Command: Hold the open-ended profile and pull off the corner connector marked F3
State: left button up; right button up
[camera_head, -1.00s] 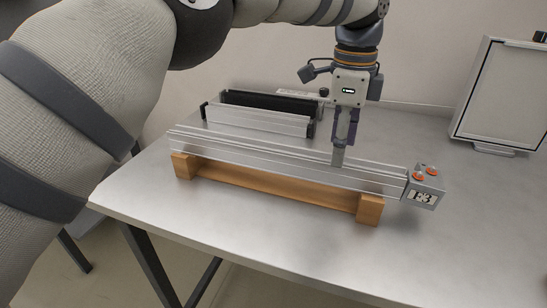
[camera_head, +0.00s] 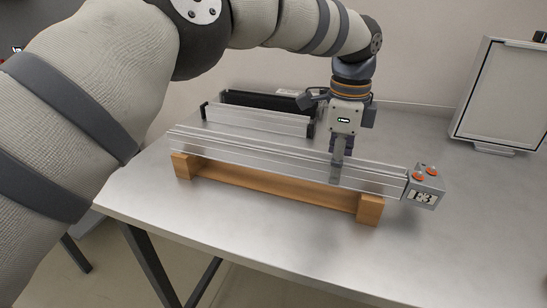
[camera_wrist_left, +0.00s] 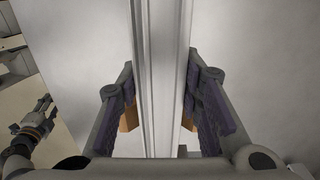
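The long silver profile (camera_head: 250,156) lies across a wooden cradle (camera_head: 275,190) on the table. At its right end sits a grey corner connector (camera_head: 424,197) marked F3, with two orange round parts on top; it joins the profile end. My left gripper (camera_head: 337,172) is over the profile, left of the connector, pointing down. In the left wrist view the profile (camera_wrist_left: 160,60) runs between the fingers of my left gripper (camera_wrist_left: 161,100), with a gap on each side, so it is open. My right gripper (camera_wrist_left: 36,122) seems to show at the left of the wrist view, too small to read.
Behind the profile lie other frame parts, a silver bar (camera_head: 258,119) and a black bar (camera_head: 265,101). A framed light panel (camera_head: 503,95) stands at the back right. The table (camera_head: 480,240) is clear at the front and right.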

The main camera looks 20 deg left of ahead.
pick_arm(q)
jog(key=o, duration=1.2)
notch_tip(320, 180, up, 12)
jog(key=shift+f, duration=0.2)
jog(key=shift+a+r, duration=0.15)
jog(key=shift+r, duration=0.05)
jog(key=h, duration=0.4)
send_near(272, 147)
jog(key=shift+a+r, duration=0.2)
jog(key=shift+a, duration=0.1)
jog(key=shift+d+f+h, duration=0.1)
jog(key=shift+f+h, duration=0.2)
jog(key=shift+f, duration=0.05)
jog(key=x, duration=1.1)
jog(key=shift+f, duration=0.15)
